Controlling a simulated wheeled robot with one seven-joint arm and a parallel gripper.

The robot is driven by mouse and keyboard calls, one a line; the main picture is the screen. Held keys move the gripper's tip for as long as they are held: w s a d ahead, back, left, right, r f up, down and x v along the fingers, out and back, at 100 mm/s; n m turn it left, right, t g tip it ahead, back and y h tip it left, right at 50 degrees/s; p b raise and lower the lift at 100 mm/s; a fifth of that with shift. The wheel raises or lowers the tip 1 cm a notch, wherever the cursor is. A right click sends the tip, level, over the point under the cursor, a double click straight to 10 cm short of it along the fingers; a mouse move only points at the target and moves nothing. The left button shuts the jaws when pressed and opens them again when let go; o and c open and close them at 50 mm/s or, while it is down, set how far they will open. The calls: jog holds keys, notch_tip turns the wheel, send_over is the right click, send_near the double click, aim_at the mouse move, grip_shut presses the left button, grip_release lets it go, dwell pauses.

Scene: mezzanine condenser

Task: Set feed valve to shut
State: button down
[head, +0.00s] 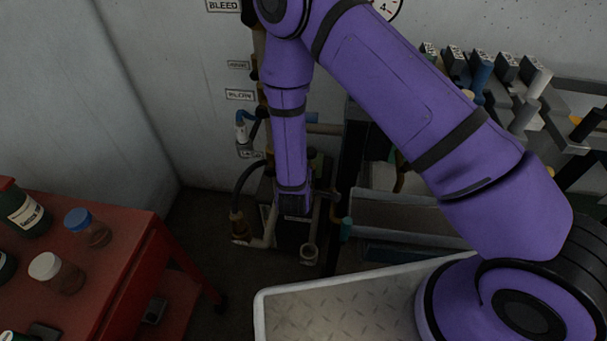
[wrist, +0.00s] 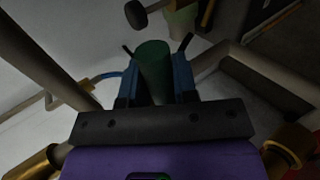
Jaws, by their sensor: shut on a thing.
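In the wrist view my gripper (wrist: 157,48) has its two blue fingers closed on either side of a dark green cylindrical grip (wrist: 153,64). I cannot read a label on this grip, so I cannot tell from the picture alone that it is the feed valve's handle. In the head view my gripper (head: 293,205) points down among low pipework near the back wall. My own forearm and gripper hide the grip and the valve body there. The valve's position cannot be read.
A red cart (head: 128,225) with several jars stands at left. A pale tray-like deck (head: 340,305) lies in front. A rack of levers (head: 530,85) is at right. Pipes flank the gripper; a dark round knob (wrist: 136,14) is beyond it. A BLEED sign (head: 223,5) hangs above.

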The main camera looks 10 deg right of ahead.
jog(key=shift+f, duration=0.1)
dwell(0.3)
jog(key=c, duration=0.9)
grip_release()
jog(key=v, duration=1)
jog(key=shift+s, duration=0.35)
jog(key=shift+a, duration=0.15)
